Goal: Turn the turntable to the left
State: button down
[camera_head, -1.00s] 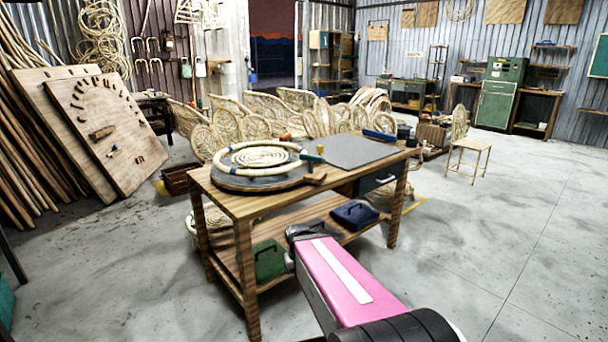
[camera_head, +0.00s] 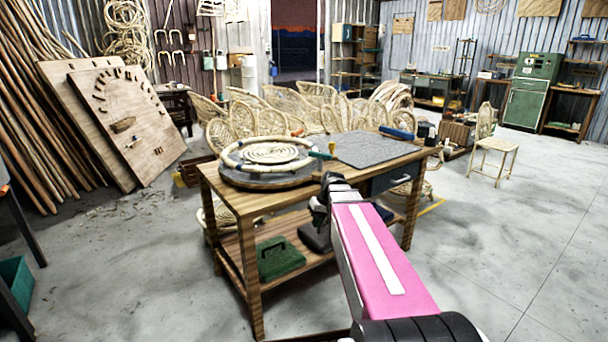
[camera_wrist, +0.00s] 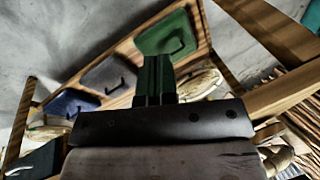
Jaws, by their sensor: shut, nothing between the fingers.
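The turntable (camera_head: 262,182) is a dark round disc on the left part of the wooden workbench (camera_head: 240,203). A pale rattan ring with dark bands (camera_head: 232,163) lies on it around a flat rattan coil (camera_head: 270,152). A green-handled tool (camera_head: 321,155) shows at its right edge. My arm reaches up to the bench's front edge, to the right of the turntable. My gripper is hard to make out in the head view. In the wrist view my gripper (camera_wrist: 155,80) is shut and empty, with the bench's lower shelf behind it. The turntable is not clearly visible there.
A grey mat (camera_head: 375,150) covers the bench's right part. The lower shelf holds a green case (camera_head: 278,258), also in the wrist view (camera_wrist: 166,33), beside grey (camera_wrist: 110,75) and blue (camera_wrist: 70,103) cases. Rattan chairs (camera_head: 290,108) stand behind. Floor at front right is clear.

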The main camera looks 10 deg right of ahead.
jog(key=w+d+r+n+y, duration=0.1)
jog(key=w+d+r, duration=0.15)
jog(key=r, duration=0.55)
jog(key=w+d+r+n+t+y, duration=0.1)
jog(key=w+r+n+y, duration=0.1)
jog(key=w+r, duration=0.35)
jog(key=w+d+r+n+y, duration=0.1)
jog(key=w+d+r, duration=0.1)
jog(key=r, duration=0.7)
jog(key=a+f, duration=0.7)
jog(key=a, duration=0.2)
jog(key=shift+w+a+f, duration=0.2)
jog(key=shift+w+f, duration=0.1)
jog(key=shift+w, duration=0.1)
